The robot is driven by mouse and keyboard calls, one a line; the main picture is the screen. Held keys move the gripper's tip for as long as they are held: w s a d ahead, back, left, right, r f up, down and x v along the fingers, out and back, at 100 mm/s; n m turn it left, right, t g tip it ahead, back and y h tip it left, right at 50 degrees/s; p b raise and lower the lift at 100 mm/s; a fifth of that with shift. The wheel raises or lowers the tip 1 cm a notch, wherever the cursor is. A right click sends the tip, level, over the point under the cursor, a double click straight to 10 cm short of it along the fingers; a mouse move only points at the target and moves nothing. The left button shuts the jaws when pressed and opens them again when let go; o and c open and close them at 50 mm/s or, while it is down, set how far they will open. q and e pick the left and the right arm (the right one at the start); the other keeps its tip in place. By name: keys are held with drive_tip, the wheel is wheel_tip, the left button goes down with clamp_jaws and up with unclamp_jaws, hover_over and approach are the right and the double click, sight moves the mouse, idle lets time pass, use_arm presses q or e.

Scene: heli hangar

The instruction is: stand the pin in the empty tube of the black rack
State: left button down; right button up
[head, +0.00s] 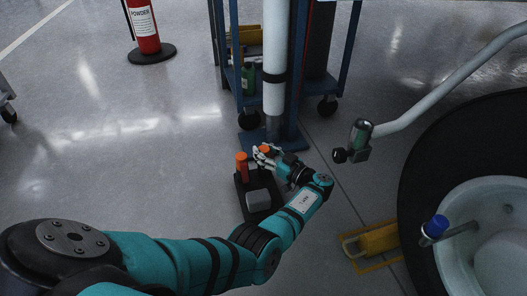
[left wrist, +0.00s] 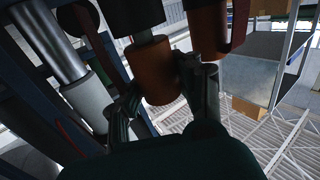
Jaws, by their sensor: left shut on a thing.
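The black rack (head: 249,206) stands on the floor in the middle of the head view. An orange pin (head: 242,164) stands upright at its left side. My left gripper (head: 265,154) is at the rack's far right, shut on a second orange pin (head: 265,149). In the left wrist view the held pin's orange head (left wrist: 156,74) is between the fingers. Its short grey shank points at a black tube (left wrist: 134,14); I cannot tell how far it is inside. Another orange head (left wrist: 208,30) shows close beside it. My right gripper is out of view.
A grey block (head: 258,200) sits on the rack's near part. A blue stand with a white column (head: 276,60) rises just behind the rack. A yellow chock (head: 378,240) and a large wheel (head: 470,235) are at the right.

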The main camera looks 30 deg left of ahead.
use_arm(q)
drive_tip(key=shift+w+f, duration=0.1)
drive_tip(key=shift+f, duration=0.4)
idle(0.3)
drive_tip(key=c, duration=1.1)
unclamp_jaws()
drive_tip(key=shift+c, duration=0.2)
drive_tip(key=s+d, duration=0.1)
drive_tip(key=d, duration=1)
drive_tip(key=shift+s, duration=0.4)
drive_tip(key=shift+f, duration=0.1)
